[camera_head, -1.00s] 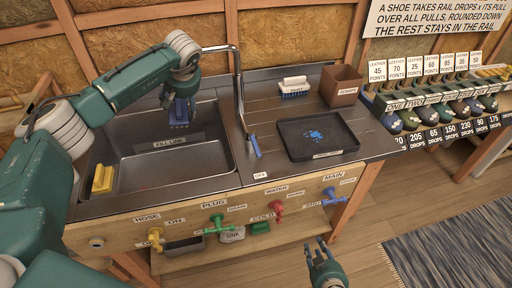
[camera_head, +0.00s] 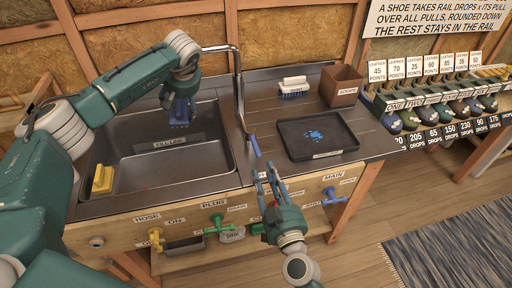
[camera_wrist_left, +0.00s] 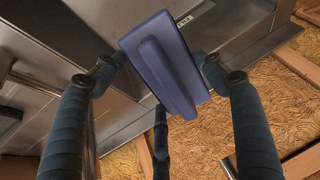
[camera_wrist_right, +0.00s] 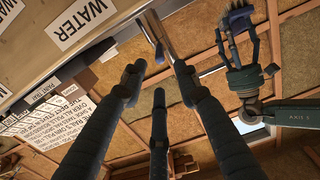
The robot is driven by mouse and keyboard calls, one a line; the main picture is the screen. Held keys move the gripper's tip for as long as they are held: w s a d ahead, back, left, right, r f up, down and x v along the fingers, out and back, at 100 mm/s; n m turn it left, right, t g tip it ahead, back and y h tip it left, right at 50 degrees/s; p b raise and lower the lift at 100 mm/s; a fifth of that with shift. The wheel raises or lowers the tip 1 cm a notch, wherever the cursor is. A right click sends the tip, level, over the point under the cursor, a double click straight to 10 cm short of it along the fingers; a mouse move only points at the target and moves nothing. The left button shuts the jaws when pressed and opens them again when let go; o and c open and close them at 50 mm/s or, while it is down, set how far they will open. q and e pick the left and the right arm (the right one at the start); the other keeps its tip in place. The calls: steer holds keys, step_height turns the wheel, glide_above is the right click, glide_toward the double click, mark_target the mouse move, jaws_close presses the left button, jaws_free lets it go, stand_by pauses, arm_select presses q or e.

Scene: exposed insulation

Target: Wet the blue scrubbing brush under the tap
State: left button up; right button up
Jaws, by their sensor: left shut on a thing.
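The blue scrubbing brush (camera_head: 180,114) is shut in my left gripper (camera_head: 184,96), bristles downward, above the sink basin (camera_head: 165,160). Its blue back (camera_wrist_left: 165,65) fills the space between the fingers in the left wrist view. No water shows. A blue lever (camera_head: 255,147) hangs at the tap's side. My right gripper (camera_head: 267,181) is open and empty in front of the counter panel, near the WATER label, hiding the red valve. Its spread fingers (camera_wrist_right: 158,80) show in the right wrist view.
The front panel has a yellow valve (camera_head: 156,240), a green valve (camera_head: 217,225) and a blue valve (camera_head: 331,196) under MAIN. A yellow sponge-like block (camera_head: 103,179) sits at the sink's left.

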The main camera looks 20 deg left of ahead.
glide_toward(252, 136)
steer(key=x, duration=0.5)
steer(key=shift+w+a+f, duration=0.1)
steer(key=shift+w+f, duration=0.15)
steer(key=shift+f, duration=0.1)
jaws_close()
